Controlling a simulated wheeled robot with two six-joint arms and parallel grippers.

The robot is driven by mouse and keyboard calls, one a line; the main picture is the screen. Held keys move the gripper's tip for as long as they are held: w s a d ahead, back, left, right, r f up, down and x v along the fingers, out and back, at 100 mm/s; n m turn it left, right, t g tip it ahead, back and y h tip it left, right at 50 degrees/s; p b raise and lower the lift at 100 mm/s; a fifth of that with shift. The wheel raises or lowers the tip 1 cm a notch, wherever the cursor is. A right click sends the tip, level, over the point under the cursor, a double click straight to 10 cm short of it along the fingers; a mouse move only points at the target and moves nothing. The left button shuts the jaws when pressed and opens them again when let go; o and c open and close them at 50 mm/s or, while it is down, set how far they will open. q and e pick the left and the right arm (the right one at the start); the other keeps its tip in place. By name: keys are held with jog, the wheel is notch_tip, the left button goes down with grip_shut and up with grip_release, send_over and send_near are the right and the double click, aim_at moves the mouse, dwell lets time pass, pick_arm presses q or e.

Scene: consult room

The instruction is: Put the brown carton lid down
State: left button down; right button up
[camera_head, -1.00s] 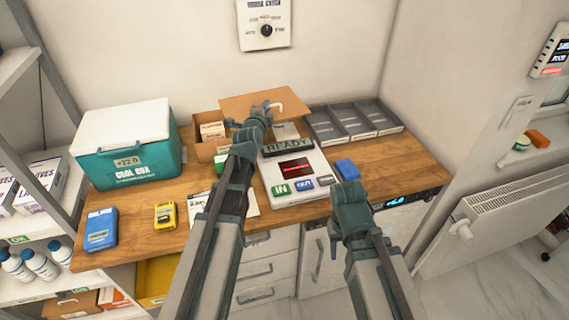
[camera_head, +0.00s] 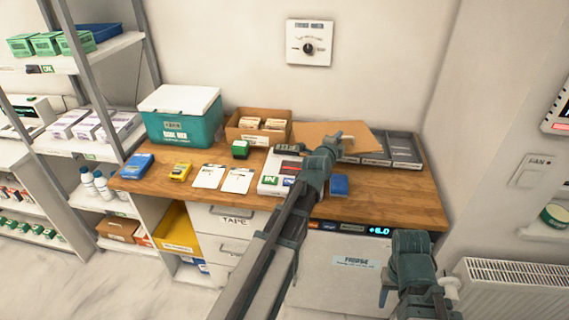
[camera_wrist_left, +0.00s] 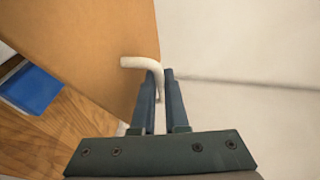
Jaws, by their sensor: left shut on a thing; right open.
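The brown carton lid (camera_head: 322,132) is a flat board with a pale hooked handle (camera_wrist_left: 138,62). My left gripper (camera_head: 334,145) is shut on that handle. In the head view the lid lies across the back of the counter, partly in front of the grey divided tray; whether it touches the tray I cannot tell. In the left wrist view the lid (camera_wrist_left: 90,45) fills the upper left and the fingers (camera_wrist_left: 160,78) meet at the handle. The open brown carton (camera_head: 247,135) stands to the left with packets inside. My right gripper (camera_head: 411,243) is open and empty, in front of the counter.
The grey divided tray (camera_head: 405,150) stands at the back right. A white device (camera_head: 272,183) and a blue box (camera_head: 339,185) sit below the lid. Left are a teal cool box (camera_head: 185,128), a yellow device (camera_head: 180,172) and papers. Bare wood shows at the front right.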

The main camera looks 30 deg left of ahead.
pick_arm(q)
jog(key=w+d+f+m+h+b, duration=0.1)
jog(key=d+f+b, duration=0.3)
jog(key=d, duration=0.8)
jog(key=w+d+f+m+h+b, duration=0.2)
jog(key=d+f+h+b, duration=0.1)
jog(key=d, duration=0.9)
jog(key=shift+w+f+b, duration=0.3)
jog(key=shift+f+b, duration=0.25)
jog(key=shift+b, duration=0.05)
notch_tip(320, 180, down, 10)
jog(key=b, duration=1)
jog(key=shift+f, duration=0.15)
jog(key=c, duration=0.9)
grip_release()
